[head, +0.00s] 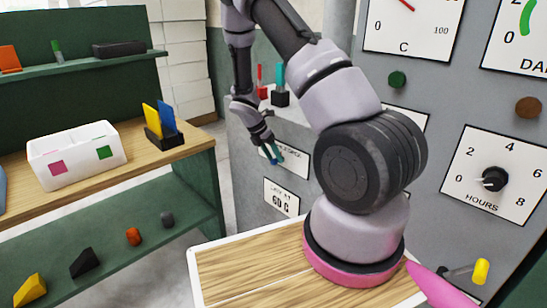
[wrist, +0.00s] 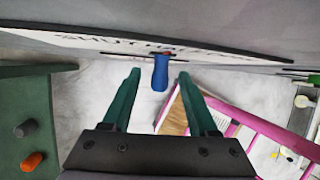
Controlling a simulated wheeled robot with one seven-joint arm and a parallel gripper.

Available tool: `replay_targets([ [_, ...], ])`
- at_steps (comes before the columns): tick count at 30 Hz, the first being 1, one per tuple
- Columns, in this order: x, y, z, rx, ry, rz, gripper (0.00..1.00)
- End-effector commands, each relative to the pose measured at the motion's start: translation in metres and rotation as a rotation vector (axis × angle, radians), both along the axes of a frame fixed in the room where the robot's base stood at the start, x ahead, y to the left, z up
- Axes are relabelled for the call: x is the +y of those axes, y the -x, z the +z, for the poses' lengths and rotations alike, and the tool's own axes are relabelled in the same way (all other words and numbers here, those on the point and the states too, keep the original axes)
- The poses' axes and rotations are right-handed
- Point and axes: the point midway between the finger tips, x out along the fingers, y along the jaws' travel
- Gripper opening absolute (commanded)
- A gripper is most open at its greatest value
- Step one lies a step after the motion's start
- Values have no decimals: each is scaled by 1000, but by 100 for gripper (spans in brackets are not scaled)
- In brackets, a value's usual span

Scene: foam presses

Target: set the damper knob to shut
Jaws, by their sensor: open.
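The damper knob (wrist: 160,73) shows in the wrist view as a blue handle with a red spot at its top end. It stands out from a pale plate (wrist: 215,52) lettered "SHUT HALF" and more I cannot read. The knob sits near the middle of the plate's dark slot, to the right of the word SHUT. My gripper (wrist: 160,76) is open, its green fingers on either side of the knob with gaps to both. In the head view my gripper (head: 273,154) is in front of the lettered plate (head: 290,163), and the knob is hidden or too small to tell.
A grey panel with dials and an hours knob (head: 495,179) fills the right. A green shelf unit (head: 190,205) at left bears a white box (head: 75,160). Floor is open between shelf and panel.

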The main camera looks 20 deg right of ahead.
Motion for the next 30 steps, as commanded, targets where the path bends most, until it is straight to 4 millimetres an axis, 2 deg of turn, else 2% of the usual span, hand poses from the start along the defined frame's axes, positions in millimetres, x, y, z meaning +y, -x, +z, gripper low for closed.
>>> replay_targets([
  [10,-2,0,-5,-2,-1,1,60],
  [11,-2,0,-5,-2,-1,1,56],
  [15,-2,0,-5,-1,0,0,2],
  [16,-2,0,-5,-1,0,0,0],
  [30,-2,0,-5,-1,0,0,0],
])
